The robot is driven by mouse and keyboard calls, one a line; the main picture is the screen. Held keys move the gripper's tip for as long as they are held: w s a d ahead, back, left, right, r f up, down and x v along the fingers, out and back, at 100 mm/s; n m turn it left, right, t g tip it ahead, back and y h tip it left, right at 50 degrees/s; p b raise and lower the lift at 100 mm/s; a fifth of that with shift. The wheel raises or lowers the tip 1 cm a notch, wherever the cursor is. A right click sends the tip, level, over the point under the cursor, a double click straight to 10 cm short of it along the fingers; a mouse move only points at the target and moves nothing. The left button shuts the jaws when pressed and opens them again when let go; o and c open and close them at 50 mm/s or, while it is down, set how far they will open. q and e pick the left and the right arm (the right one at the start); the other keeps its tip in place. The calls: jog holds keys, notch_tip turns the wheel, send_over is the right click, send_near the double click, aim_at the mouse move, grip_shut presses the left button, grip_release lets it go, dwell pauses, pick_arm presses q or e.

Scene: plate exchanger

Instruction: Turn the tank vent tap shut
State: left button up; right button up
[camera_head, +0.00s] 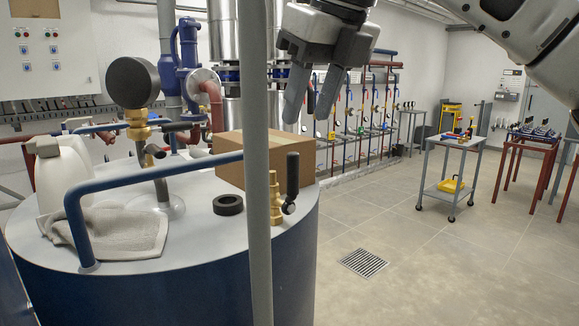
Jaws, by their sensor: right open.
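The tank vent tap (276,204) is a brass fitting standing upright on the grey top of the blue tank (160,292), near its right edge. Its black lever (292,176) stands upright beside the brass body. My right gripper (311,103) is open and empty, with fingers pointing down, above and slightly right of the tap in the picture. A clear gap shows between the fingertips and the lever. A grey vertical post (257,150) passes close in front of the tap's left side. My left gripper is not in view.
On the tank top are a cardboard box (232,153) behind the tap, a black ring (228,204), a grey cloth (112,229), a white jug (60,172), a gauge (132,83) on brass fittings and a blue handrail (150,178). Open floor lies right, with a trolley (455,142).

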aim_at(294, 153)
jog(key=p+x, duration=0.1)
jog(key=x, duration=1)
grip_shut()
